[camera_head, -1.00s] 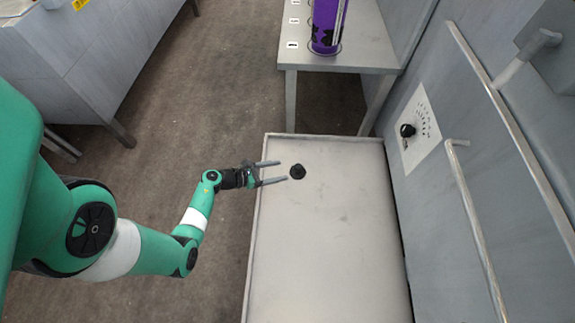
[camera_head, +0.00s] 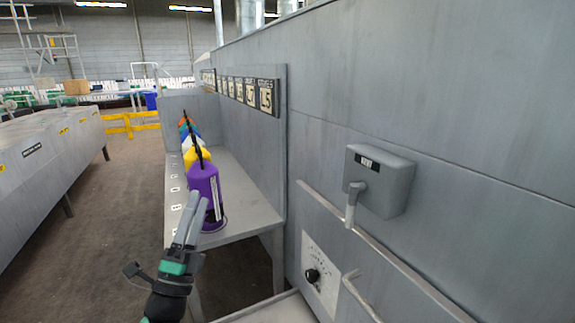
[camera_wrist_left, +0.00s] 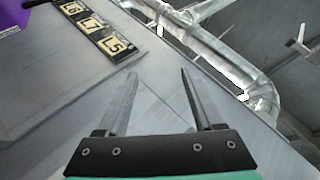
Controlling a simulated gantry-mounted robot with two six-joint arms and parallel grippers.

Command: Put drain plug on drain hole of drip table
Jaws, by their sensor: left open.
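My left gripper (camera_head: 192,205) points upward in the head view, in front of the purple container on the bench. Its two fingers are apart with nothing between them. The left wrist view also shows the open, empty fingers (camera_wrist_left: 159,76) against the grey wall. Only a far strip of the drip table (camera_head: 272,313) shows at the bottom edge of the head view. The drain plug and the drain hole are not in view now. My right gripper is not in view.
A grey bench (camera_head: 250,208) holds a purple container (camera_head: 206,190) and several coloured ones behind it. The grey wall at right carries a rail (camera_head: 385,255), a lever box (camera_head: 385,180) and a knob (camera_head: 312,275). Open floor (camera_head: 115,215) lies to the left.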

